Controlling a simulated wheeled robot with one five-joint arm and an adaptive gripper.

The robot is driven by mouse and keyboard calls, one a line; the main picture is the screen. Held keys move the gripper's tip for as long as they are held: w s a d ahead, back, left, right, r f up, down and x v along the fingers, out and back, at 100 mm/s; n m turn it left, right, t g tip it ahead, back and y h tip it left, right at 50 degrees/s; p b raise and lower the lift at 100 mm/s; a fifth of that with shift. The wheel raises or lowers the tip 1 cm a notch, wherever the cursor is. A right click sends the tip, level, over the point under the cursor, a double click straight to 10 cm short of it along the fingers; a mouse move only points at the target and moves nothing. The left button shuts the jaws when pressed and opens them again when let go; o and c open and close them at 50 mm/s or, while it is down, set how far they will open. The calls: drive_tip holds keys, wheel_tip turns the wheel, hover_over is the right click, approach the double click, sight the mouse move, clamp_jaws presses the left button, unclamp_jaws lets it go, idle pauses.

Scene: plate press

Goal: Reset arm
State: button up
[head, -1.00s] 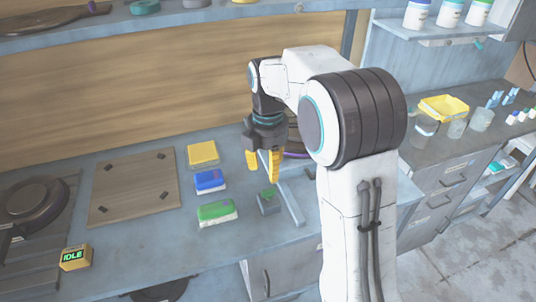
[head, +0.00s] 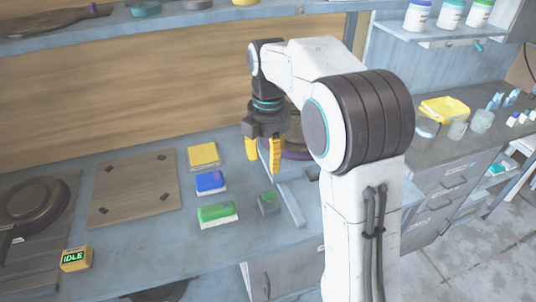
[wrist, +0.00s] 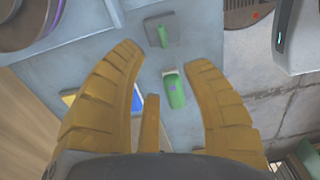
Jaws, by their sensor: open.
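My gripper (head: 264,150) hangs from my bent arm above the bench, its yellow fingers pointing down. It is open and empty. A small green-topped grey piece (head: 268,202) stands at right.
A wooden board (head: 134,188) with dark corner pads lies left of the blocks. A box reading IDLE (head: 76,259) sits at the front left, near a round dark press plate (head: 35,202). A shelf (head: 180,22) runs above.

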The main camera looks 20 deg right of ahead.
drive_tip(key=m, duration=1.2)
hover_over(269, 191)
wheel_tip(269, 191, down, 4)
drive_tip(key=shift+f, duration=0.1)
drive_tip(key=s+r+m+t, duration=0.1)
drive_tip(key=s+m, duration=0.2)
drive_tip(key=s, duration=0.8)
drive_tip(key=s+r+m+t, duration=0.2)
drive_tip(key=s+m, duration=0.1)
drive_tip(key=s, duration=0.8)
drive_tip(key=shift+r+p, duration=0.25)
drive_tip(key=shift+p, duration=0.2)
